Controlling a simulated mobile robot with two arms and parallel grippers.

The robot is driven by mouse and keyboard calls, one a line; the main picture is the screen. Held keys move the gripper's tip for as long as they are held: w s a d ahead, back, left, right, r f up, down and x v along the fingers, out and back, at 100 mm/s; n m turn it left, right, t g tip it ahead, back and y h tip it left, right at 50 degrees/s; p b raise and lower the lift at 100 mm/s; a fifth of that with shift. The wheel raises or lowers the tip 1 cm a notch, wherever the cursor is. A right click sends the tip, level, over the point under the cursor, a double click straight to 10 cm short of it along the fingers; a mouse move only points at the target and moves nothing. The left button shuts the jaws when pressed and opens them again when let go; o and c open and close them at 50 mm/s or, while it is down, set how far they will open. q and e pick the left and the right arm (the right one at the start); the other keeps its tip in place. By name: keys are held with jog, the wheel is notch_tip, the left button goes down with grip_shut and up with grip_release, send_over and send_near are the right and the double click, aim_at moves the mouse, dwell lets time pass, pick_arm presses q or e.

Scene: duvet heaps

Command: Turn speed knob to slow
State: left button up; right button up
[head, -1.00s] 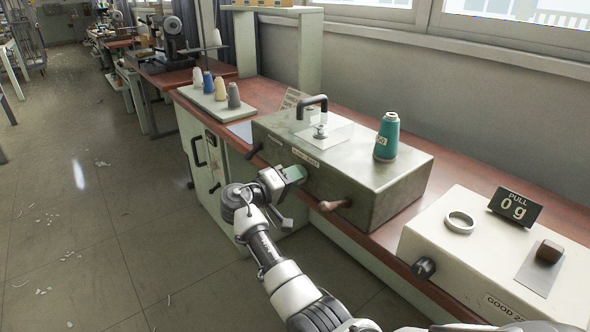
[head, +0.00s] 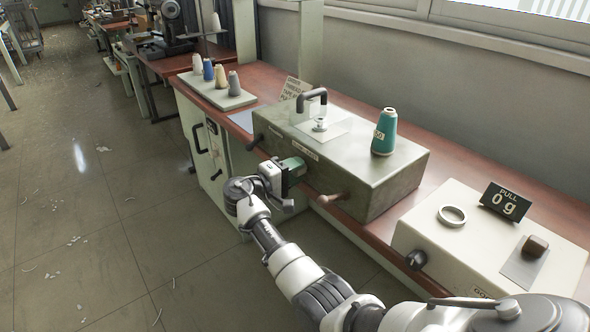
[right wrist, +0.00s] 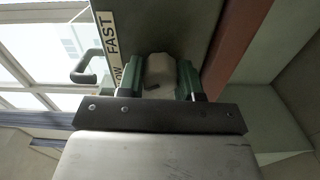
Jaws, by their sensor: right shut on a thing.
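The speed knob (right wrist: 161,72) is a pale, rounded piece on the front of the grey-green machine box (head: 395,185). The gripper hides the knob in the head view. Which way the knob points cannot be told. My left gripper is out of view.
A teal cone (head: 385,132) stands on the box.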

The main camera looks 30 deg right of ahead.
jog(key=shift+f, duration=0.1)
jog(key=o, duration=0.9)
jog(key=shift+a, duration=0.1)
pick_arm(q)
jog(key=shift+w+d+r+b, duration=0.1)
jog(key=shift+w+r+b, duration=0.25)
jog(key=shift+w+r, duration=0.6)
pick_arm(e)
jog(key=a, duration=1)
jog(key=shift+s+a, duration=0.35)
jog(key=shift+s, duration=0.05)
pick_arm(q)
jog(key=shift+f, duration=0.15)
